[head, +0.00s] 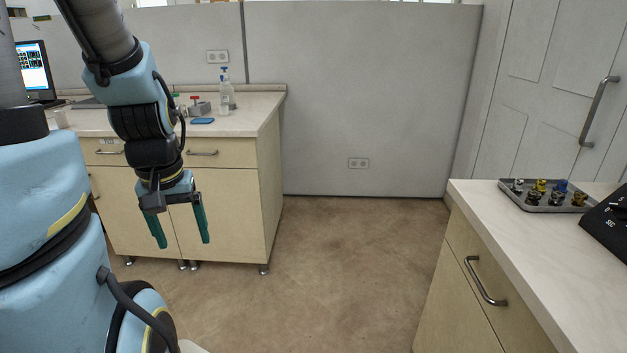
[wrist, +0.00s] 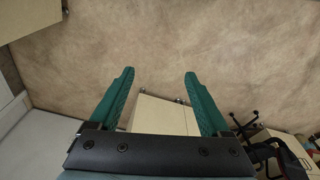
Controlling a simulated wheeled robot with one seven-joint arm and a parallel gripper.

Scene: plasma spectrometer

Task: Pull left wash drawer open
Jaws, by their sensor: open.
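The wash bench cabinet (head: 225,215) stands at the back left in the head view. It has two drawers under its top, both shut. The left drawer (head: 92,158) has a bar handle (head: 110,152) and a small label above it; my arm partly covers this drawer. The right drawer (head: 235,153) has its own bar handle (head: 203,153). My gripper (head: 184,243) hangs fingers down in front of the cabinet doors, lower than the drawer handles. It is open and empty. The wrist view shows its two green fingers apart (wrist: 159,75), with floor and a pale cabinet beyond.
A spray bottle (head: 226,92), a blue pad (head: 202,120) and a monitor (head: 33,70) stand on the back bench. A counter (head: 500,225) with a tray of fittings (head: 545,207) is at right. Open floor (head: 330,270) lies between.

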